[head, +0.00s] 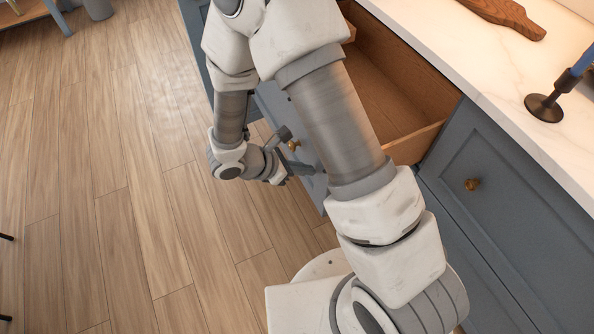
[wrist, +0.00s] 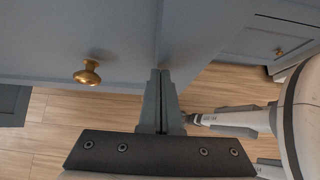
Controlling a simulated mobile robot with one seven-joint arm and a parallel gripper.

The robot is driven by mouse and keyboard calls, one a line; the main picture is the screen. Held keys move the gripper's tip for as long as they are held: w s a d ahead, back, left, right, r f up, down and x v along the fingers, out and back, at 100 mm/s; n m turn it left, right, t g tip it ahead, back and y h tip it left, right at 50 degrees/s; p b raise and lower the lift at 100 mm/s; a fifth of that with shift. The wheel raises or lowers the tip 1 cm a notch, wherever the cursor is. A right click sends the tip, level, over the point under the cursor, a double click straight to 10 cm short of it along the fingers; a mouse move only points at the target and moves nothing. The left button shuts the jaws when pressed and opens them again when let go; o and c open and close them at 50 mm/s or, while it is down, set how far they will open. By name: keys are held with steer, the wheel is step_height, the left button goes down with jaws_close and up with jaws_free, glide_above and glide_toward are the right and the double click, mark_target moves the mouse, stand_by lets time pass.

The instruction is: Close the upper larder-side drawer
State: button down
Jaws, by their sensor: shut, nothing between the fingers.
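The upper drawer stands open under the countertop in the head view. Its bare wooden inside (head: 385,88) shows, partly hidden behind my arm. Its blue-grey front (head: 273,104) carries a brass knob (head: 293,146). In the wrist view the knob (wrist: 87,73) is left of my gripper (wrist: 160,76), on a blue-grey panel (wrist: 45,45). My gripper is shut and empty, with its fingers pointing at the panel near its right edge. I cannot tell whether the tips touch it. In the head view my gripper (head: 308,169) is beside the knob, at the drawer front.
The pale countertop (head: 470,60) holds a wooden board (head: 505,14) and a dark candle holder (head: 545,106) near its edge. A closed blue-grey front (head: 520,190) with a brass knob (head: 472,184) is at the right. The wooden floor (head: 120,180) at the left is largely clear.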

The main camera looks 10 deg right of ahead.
steer(key=shift+d, duration=0.15)
steer(key=w+d+b, duration=0.2)
steer(key=w+d, duration=0.1)
steer(key=d, duration=0.8)
steer(key=w+d+b, duration=0.2)
steer(key=w+d, duration=0.2)
steer(key=d, duration=0.7)
steer(key=w+d+b, duration=0.2)
steer(key=w+d, duration=0.2)
steer(key=d, duration=0.7)
steer(key=shift+d, duration=0.35)
steer(key=shift+d+r, duration=0.15)
steer(key=shift+r, duration=0.05)
